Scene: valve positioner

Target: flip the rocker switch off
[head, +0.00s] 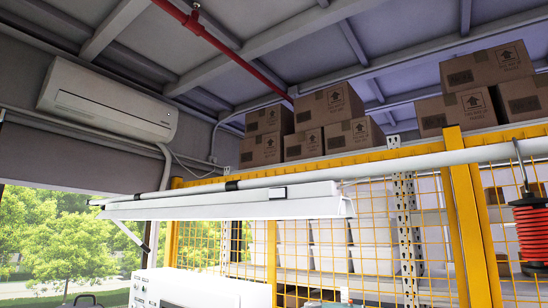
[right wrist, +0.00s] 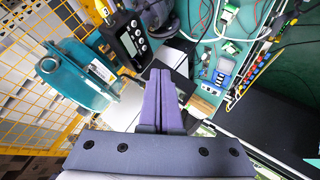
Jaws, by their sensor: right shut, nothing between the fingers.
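My right gripper (right wrist: 160,75) reaches up from the bottom of the right wrist view. Its two purple-grey fingers are pressed together with nothing between them. Beyond the fingertips lies a cluttered work surface with devices and cables. I cannot make out the rocker switch in either view; it may be too small or hidden behind the fingers. The head view looks up toward the ceiling and shows neither gripper. A white instrument housing (head: 205,290) is cut off at the bottom of that view.
In the right wrist view, a teal device (right wrist: 80,75) stands left, a black handheld unit with buttons (right wrist: 128,40) above, and a black panel (right wrist: 270,125) right. Cables run across the upper right. The head view shows yellow fencing (head: 465,220), cardboard boxes (head: 328,103) and an air conditioner (head: 108,100).

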